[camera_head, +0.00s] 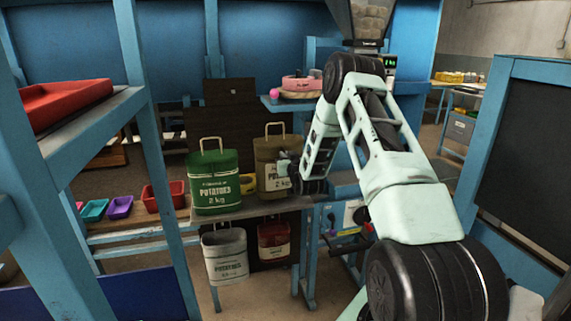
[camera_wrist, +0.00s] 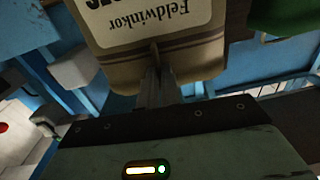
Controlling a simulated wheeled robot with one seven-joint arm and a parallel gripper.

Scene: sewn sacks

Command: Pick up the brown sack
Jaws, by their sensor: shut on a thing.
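The brown sack (camera_head: 268,152) with a pale label and a handle loop on top is upright at the grey shelf, right of the green sack (camera_head: 214,170). My gripper (camera_head: 287,163) reaches it from the right, in front of its label side. In the wrist view the brown sack (camera_wrist: 200,58) fills the top, its label upside down. There my gripper's fingers (camera_wrist: 155,62) are close together and shut on the sack's cloth below the label. I cannot tell whether the sack's base touches the shelf.
A white sack (camera_head: 226,256) and a red sack (camera_head: 273,240) are below the shelf. Red, purple and teal trays (camera_head: 120,207) stand at left. A blue post (camera_head: 160,150) stands at left. A pink item (camera_head: 300,84) is on a stand behind.

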